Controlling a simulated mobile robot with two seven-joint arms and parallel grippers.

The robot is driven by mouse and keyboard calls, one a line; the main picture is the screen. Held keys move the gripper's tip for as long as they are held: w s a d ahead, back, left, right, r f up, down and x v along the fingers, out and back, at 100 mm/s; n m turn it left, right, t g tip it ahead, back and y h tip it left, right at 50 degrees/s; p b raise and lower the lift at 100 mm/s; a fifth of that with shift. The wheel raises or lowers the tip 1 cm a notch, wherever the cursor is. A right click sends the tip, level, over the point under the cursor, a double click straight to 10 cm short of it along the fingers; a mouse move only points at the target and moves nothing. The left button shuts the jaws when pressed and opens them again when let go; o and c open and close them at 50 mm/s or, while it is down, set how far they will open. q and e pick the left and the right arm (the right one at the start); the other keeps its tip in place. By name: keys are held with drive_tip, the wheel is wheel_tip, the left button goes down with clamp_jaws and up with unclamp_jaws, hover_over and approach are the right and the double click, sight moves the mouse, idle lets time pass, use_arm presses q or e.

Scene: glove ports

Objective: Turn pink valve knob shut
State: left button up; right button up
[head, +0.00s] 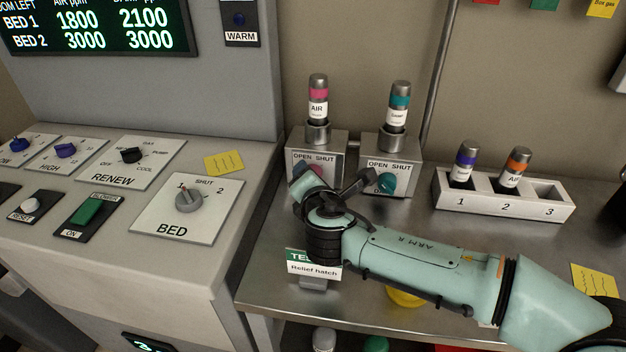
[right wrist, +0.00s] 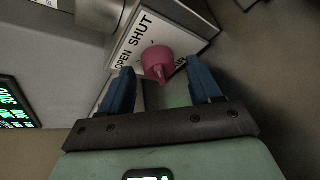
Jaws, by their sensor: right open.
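The pink valve knob (right wrist: 157,60) is on the front of a grey valve box, on a white plate marked OPEN and SHUT (right wrist: 133,40). In the right wrist view its pointer sticks out toward the bottom of the picture; I cannot tell which mark it is turned to. My right gripper (right wrist: 163,84) is open, with one blue finger to each side in front of the knob and gaps between. In the head view my right wrist and gripper (head: 310,182) cover most of the knob. My left gripper is not in view.
The box with the AIR canister (head: 318,100) stands beside a second box with a teal knob (head: 387,182), close right of my gripper. A numbered rack (head: 500,208) holds two canisters. A Relief hatch sign (head: 313,268) stands below my wrist. The control console (head: 110,250) is at left.

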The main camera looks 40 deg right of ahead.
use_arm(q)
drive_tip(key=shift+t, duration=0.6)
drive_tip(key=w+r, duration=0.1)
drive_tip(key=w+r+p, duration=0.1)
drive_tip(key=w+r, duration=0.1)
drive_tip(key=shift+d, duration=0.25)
use_arm(e)
drive_tip(key=v, duration=0.7)
drive_tip(key=shift+s, duration=0.15)
